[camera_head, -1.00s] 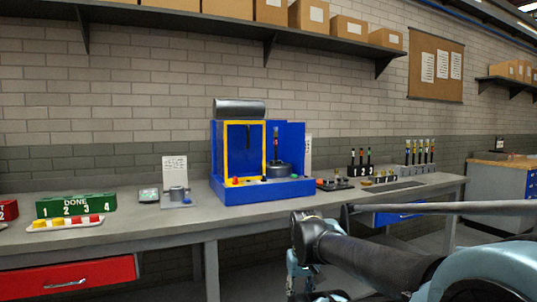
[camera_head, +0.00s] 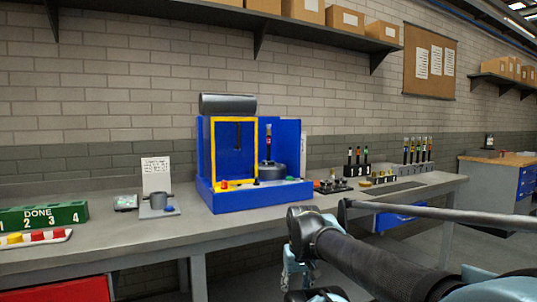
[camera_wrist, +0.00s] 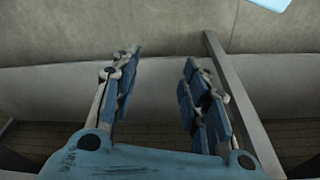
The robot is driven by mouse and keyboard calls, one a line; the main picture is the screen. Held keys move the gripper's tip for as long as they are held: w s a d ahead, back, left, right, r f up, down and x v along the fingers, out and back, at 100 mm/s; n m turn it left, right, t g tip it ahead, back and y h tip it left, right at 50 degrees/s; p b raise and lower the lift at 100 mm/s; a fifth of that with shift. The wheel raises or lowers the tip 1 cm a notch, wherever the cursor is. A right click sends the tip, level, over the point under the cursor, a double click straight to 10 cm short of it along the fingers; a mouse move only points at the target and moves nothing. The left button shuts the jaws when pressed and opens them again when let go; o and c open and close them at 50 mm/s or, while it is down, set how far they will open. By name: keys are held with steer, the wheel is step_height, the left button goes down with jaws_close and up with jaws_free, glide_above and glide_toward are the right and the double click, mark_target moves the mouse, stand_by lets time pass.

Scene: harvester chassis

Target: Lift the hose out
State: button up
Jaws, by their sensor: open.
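A dark upright hose (camera_head: 268,146) with a red band stands in a grey round holder (camera_head: 269,171) inside the right bay of the blue machine (camera_head: 224,202) on the bench. I take this as the task's hose. Its lower end is hidden in the holder. My gripper shows low in the head view (camera_head: 299,272), in front of the bench and well short of the machine. In the wrist view my gripper (camera_wrist: 162,62) has its two blue fingers spread, with nothing between them. The hose is not in the wrist view.
A yellow frame (camera_head: 212,152) and a dark roll (camera_head: 228,104) belong to the machine's left side. Racks with more upright tubes (camera_head: 418,150) stand at the right. A cup on a stand (camera_head: 158,204) and the green DONE rack (camera_head: 42,217) are left. The shelf (camera_head: 200,14) overhangs the bench.

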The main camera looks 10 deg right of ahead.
steer(key=w+a+r+m+t+y, duration=0.1)
steer(key=w+a+r+m+y, duration=0.1)
steer(key=w+r+m, duration=0.2)
steer(key=w+a+r+m+t+y, duration=0.1)
steer(key=w+r+m, duration=0.4)
steer(key=w+r, duration=0.5)
steer(key=w+a+r+m+t+y, duration=0.1)
steer(key=w+a+r+m+y, duration=0.2)
steer(key=w+r, duration=0.4)
steer(key=shift+r+m+t+y, duration=0.1)
steer(key=shift+m+t+y, duration=0.3)
steer(key=shift+m+y, duration=0.3)
steer(key=w+d+r+m+t+y, duration=0.1)
steer(key=w+d+r+m+t, duration=0.15)
steer(key=w+r, duration=0.25)
steer(key=w+d+r+m+t+y, duration=0.1)
steer(key=w+d+r+m, duration=0.1)
steer(key=w+r+m, duration=0.3)
steer(key=m+t+y, duration=0.1)
steer(key=m+t, duration=0.4)
steer(key=m, duration=0.3)
glide_toward(270, 130)
steer(key=shift+x, duration=5.6)
steer(key=shift+d+f, duration=0.1)
steer(key=shift+d, duration=0.05)
jaws_close()
